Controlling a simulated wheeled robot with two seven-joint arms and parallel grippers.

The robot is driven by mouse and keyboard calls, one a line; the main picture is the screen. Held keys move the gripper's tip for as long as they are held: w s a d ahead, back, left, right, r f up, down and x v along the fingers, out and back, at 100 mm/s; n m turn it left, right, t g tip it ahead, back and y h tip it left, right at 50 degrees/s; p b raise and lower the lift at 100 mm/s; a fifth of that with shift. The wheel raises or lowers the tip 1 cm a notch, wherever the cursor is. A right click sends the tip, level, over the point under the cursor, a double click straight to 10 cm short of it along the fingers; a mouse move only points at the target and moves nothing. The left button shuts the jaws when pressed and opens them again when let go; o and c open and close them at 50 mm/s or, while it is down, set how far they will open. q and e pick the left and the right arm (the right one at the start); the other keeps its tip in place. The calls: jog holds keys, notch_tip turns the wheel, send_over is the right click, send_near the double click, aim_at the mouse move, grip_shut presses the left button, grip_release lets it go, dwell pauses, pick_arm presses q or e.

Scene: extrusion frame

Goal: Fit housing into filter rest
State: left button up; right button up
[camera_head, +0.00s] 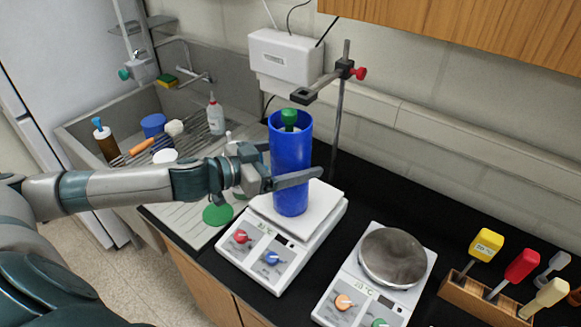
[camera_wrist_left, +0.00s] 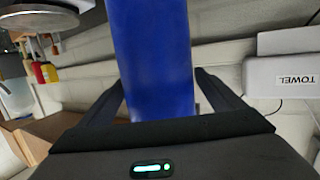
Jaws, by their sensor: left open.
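A tall blue cylinder, which looks like the housing (camera_head: 290,150), stands upright on the plate of the left white scale (camera_head: 317,208). A green-topped item (camera_head: 289,117) shows in its open top. My left gripper (camera_head: 292,178) is open at its lower half, one finger passing in front of it. In the left wrist view the housing (camera_wrist_left: 155,55) lies between the two open fingers (camera_wrist_left: 158,95), with a gap visible on the right. A stand clamp with a red knob (camera_head: 322,86), possibly the filter rest, is above and behind the housing. My right gripper is not in view.
A second scale with a round metal plate (camera_head: 392,257) is to the right. A wooden rack (camera_head: 480,300) of colored-handled tools stands at the far right. The sink (camera_head: 95,135) with bottles is at the left. The stand's rod (camera_head: 338,130) rises close behind the housing.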

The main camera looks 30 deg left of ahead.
pick_arm(q)
jog(key=p+x, duration=0.1)
jog(key=x, duration=0.1)
jog(key=shift+w+d+f, duration=0.15)
jog(key=shift+w+d, duration=0.1)
jog(key=shift+w, duration=0.05)
dwell(0.3)
jog(key=c, duration=1.6)
jog(key=shift+r, duration=0.25)
